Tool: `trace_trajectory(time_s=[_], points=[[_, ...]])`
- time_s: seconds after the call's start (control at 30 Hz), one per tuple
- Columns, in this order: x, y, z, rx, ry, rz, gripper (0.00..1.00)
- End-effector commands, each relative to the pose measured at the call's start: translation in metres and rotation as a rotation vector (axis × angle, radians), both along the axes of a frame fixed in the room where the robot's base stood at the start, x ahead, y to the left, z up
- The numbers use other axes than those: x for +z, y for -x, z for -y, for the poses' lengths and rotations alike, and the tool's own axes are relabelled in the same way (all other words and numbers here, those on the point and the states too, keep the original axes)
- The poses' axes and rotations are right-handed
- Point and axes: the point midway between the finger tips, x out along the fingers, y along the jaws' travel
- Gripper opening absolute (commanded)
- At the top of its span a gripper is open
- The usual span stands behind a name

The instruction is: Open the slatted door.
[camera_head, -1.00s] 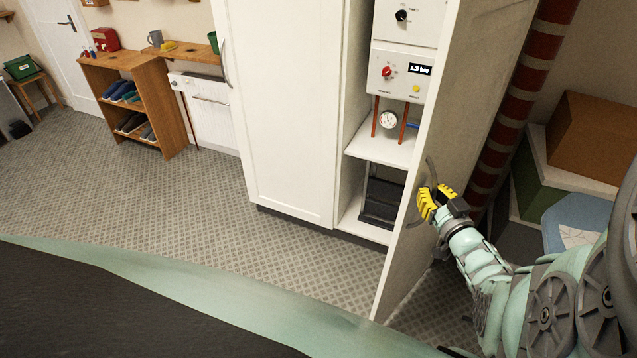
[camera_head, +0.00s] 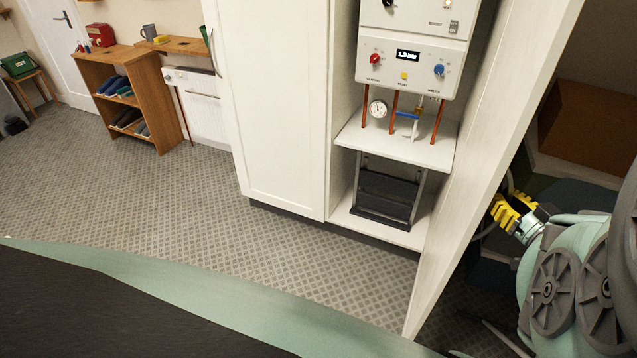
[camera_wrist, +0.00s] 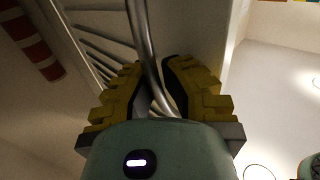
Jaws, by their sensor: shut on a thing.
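The slatted door (camera_head: 490,130) is a tall white panel standing well open on the right of the white cabinet, with the inside exposed. Dark slats show on the door in the wrist view (camera_wrist: 100,48). Its handle (camera_wrist: 145,40) is a curved metal bar running between my gripper's fingers. My gripper (camera_wrist: 160,88) has yellow ribbed fingers shut on this bar. In the head view my gripper (camera_head: 501,209) is to the right of the door panel, on its outer side, and the handle there is mostly hidden.
A closed white cabinet door (camera_head: 275,110) stands left of the opening. Inside are a boiler panel (camera_head: 417,62), copper pipes and a black step stool (camera_head: 386,195). Brown boxes (camera_head: 592,125) stand behind my arm at the right. Patterned floor (camera_head: 180,215) is clear at left.

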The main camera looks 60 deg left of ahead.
Motion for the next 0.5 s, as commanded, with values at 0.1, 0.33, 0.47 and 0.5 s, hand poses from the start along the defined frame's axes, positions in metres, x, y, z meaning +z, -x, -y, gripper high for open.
trace_trajectory(time_s=[0.1, 0.33, 0.47, 0.5], points=[[0.0027, 0.0003, 0.0046, 0.000, -0.005, 0.001, 0.00], [0.0024, -0.0003, 0.0051, -0.003, -0.004, 0.002, 0.17], [0.0019, -0.0009, 0.0048, -0.005, -0.002, 0.001, 0.31], [0.0018, -0.0011, 0.0046, -0.006, -0.002, 0.001, 0.35]])
